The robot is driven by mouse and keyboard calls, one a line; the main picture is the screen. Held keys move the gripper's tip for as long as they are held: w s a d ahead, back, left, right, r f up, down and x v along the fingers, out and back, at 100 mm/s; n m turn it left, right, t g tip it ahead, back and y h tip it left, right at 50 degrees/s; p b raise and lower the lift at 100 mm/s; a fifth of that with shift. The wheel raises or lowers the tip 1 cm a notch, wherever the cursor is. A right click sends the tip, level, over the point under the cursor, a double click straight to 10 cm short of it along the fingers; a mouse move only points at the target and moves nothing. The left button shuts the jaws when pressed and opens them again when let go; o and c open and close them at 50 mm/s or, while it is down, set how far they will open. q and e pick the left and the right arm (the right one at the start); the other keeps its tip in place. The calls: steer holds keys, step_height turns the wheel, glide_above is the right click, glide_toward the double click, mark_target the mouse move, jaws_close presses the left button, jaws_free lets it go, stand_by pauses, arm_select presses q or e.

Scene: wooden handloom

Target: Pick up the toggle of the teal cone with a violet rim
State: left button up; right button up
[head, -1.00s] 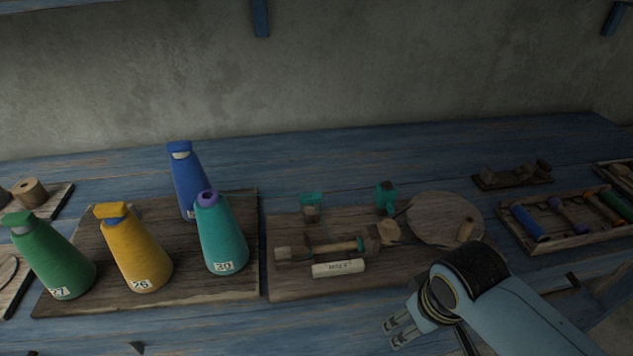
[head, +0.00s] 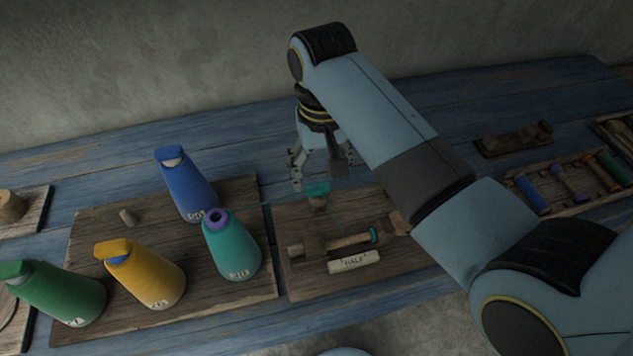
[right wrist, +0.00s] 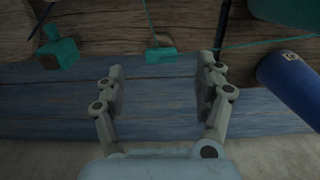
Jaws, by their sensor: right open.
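The teal cone with a violet rim (head: 232,248) stands on the left board, and part of it shows at the top right of the right wrist view (right wrist: 285,12). A thin teal thread runs right from it toward a small teal piece (head: 318,190), seemingly its toggle, at the back edge of the middle board. This piece also shows in the right wrist view (right wrist: 162,54), just beyond the fingertips and roughly centred between them. My right gripper (head: 318,172) is open and empty, pointing down behind the piece; the right wrist view shows both fingers apart (right wrist: 160,72). My left gripper is not in view.
A blue cone (head: 187,185) stands close to the teal one and right of the fingers in the wrist view. Yellow (head: 147,275) and green (head: 60,292) cones stand left. A second teal piece (right wrist: 60,53) lies nearby. A "HALF" label (head: 354,262) and shuttle-like tool are in front.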

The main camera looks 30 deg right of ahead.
mark_target(319, 188)
steer(key=shift+f, duration=0.55)
steer(key=shift+w+f, duration=0.15)
steer(key=shift+f, duration=0.15)
steer(key=f, duration=0.5)
steer(key=shift+w, duration=0.35)
steer(key=c, duration=0.4)
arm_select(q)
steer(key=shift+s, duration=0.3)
arm_select(e)
steer(key=c, duration=0.5)
